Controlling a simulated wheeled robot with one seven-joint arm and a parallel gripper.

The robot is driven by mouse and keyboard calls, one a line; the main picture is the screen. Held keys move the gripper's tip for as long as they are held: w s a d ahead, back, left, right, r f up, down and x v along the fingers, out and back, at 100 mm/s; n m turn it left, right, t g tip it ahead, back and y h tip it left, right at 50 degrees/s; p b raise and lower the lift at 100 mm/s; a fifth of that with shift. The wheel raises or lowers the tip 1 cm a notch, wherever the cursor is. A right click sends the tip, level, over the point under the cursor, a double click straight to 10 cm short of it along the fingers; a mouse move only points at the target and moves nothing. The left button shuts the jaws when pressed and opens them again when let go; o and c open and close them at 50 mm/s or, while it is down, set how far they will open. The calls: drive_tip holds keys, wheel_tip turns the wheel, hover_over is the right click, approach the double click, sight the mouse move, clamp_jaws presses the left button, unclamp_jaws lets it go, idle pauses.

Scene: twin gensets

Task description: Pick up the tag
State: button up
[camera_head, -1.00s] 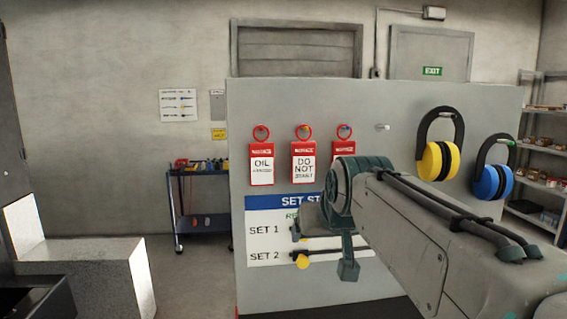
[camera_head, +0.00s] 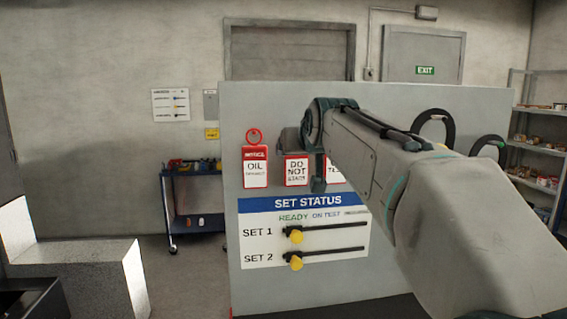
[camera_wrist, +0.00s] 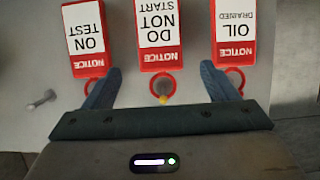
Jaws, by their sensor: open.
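Three red-and-white notice tags hang by red rings on a grey panel (camera_head: 400,275). The OIL DRAINED tag (camera_head: 255,168) is at left in the head view, the DO NOT START tag (camera_head: 296,171) in the middle, and the ON TEST tag (camera_head: 336,172) is partly hidden by my arm. In the wrist view they show upside down: ON TEST (camera_wrist: 87,32), DO NOT START (camera_wrist: 160,30), OIL DRAINED (camera_wrist: 234,30). My gripper (camera_wrist: 161,68) is open, its fingers on either side of the DO NOT START tag's ring (camera_wrist: 163,86). Contact cannot be told.
A SET STATUS board (camera_head: 305,202) with two black sliders with yellow knobs is below the tags. An empty peg (camera_wrist: 42,99) sits beside the ON TEST tag. Ear defenders (camera_head: 436,122) hang to the right, partly hidden. A blue tool cart (camera_head: 194,198) stands behind left.

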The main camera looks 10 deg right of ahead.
sight(296, 157)
drive_tip(key=shift+p+x, duration=0.75)
drive_tip(key=shift+x, duration=2.2)
drive_tip(key=shift+s+f, duration=0.1)
drive_tip(key=shift+f, duration=0.1)
drive_tip(key=c, duration=1.1)
